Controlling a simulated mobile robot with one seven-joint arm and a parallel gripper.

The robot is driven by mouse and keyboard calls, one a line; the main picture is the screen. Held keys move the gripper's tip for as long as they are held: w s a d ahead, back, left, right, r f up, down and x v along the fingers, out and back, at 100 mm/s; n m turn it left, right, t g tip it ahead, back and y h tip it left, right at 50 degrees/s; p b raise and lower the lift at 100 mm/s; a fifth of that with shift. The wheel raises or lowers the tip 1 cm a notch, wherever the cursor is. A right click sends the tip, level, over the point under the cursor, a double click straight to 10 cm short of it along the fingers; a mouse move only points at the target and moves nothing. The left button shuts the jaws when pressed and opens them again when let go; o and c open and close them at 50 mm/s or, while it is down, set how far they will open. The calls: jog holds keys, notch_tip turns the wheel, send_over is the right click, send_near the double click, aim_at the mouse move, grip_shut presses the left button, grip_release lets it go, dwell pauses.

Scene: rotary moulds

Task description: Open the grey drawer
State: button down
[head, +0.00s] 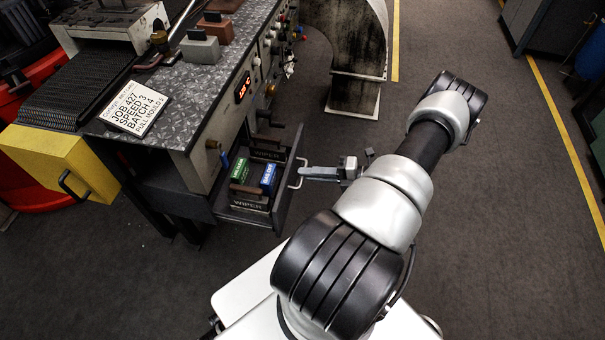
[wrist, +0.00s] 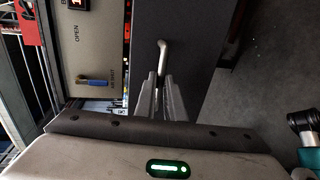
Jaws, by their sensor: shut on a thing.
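The grey drawer (head: 286,196) stands pulled out from the machine's side in the head view. Inside it lie small green and blue boxes and blocks marked WIPER. Its front panel (wrist: 200,40) fills the middle of the wrist view. A pale bar handle (head: 295,183) is on that front, and it also shows in the wrist view (wrist: 162,48). My gripper (head: 303,172) is shut on the handle, coming from the right. In the wrist view its two fingers (wrist: 160,85) close around the handle, whose lower part is hidden between them.
The machine's bench (head: 190,95) carries a job sign (head: 136,107) and coloured blocks. A yellow drawer (head: 62,165) sticks out at the left. A large worn duct (head: 355,55) stands behind my gripper.

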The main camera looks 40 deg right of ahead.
jog(key=shift+s+d, duration=0.25)
jog(key=shift+d, duration=0.1)
jog(key=c, duration=1.8)
grip_release()
jog(key=shift+c, duration=0.2)
jog(key=v, duration=1.7)
jog(key=shift+s, duration=0.25)
